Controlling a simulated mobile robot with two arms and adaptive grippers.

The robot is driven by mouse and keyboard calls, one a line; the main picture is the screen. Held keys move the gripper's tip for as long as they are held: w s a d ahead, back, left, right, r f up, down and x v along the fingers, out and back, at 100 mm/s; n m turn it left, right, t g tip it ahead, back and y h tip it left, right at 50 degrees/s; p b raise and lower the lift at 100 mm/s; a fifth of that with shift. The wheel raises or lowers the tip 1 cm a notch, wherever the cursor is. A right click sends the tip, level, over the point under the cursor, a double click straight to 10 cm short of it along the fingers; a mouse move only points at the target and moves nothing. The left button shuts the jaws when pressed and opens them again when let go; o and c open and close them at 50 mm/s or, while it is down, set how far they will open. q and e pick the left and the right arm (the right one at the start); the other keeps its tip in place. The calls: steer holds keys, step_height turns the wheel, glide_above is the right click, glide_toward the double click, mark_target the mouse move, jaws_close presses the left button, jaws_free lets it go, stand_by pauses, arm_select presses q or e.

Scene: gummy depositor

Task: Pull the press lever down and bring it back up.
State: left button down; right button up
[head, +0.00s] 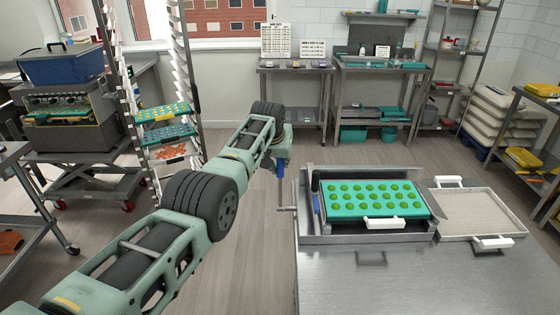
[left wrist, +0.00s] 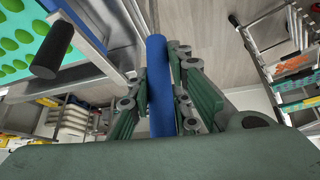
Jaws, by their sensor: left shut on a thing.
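The press (head: 308,228) stands on the steel table at the right, holding a teal mould (head: 375,213) with rows of green gummies. Its lever (head: 281,196) is at the press's left side and stands about upright, with a blue handle at the top. My left gripper (head: 281,164) is at this handle. In the left wrist view the blue handle (left wrist: 158,80) lies between the fingers of my left gripper (left wrist: 160,110), which is shut on it. In the head view the gripper and wrist partly hide the handle. My right gripper is not in view.
A dark post (head: 316,182) rises at the press's left corner, close to the lever. A shallow steel tray (head: 482,212) with white handles sits right of the press. The table front (head: 400,285) is bare. A rack with mould trays (head: 165,113) stands at the left.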

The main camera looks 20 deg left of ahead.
arm_select(q)
steer(key=shift+w+r, duration=0.1)
steer(key=c, duration=2.1)
jaws_free()
steer(key=o, duration=0.5)
steer(key=shift+w, duration=0.15)
steer(key=shift+s+r, duration=0.3)
steer(key=shift+r, duration=0.15)
steer(key=v, duration=1)
steer(key=shift+s+r, duration=0.25)
steer(key=shift+s, duration=0.05)
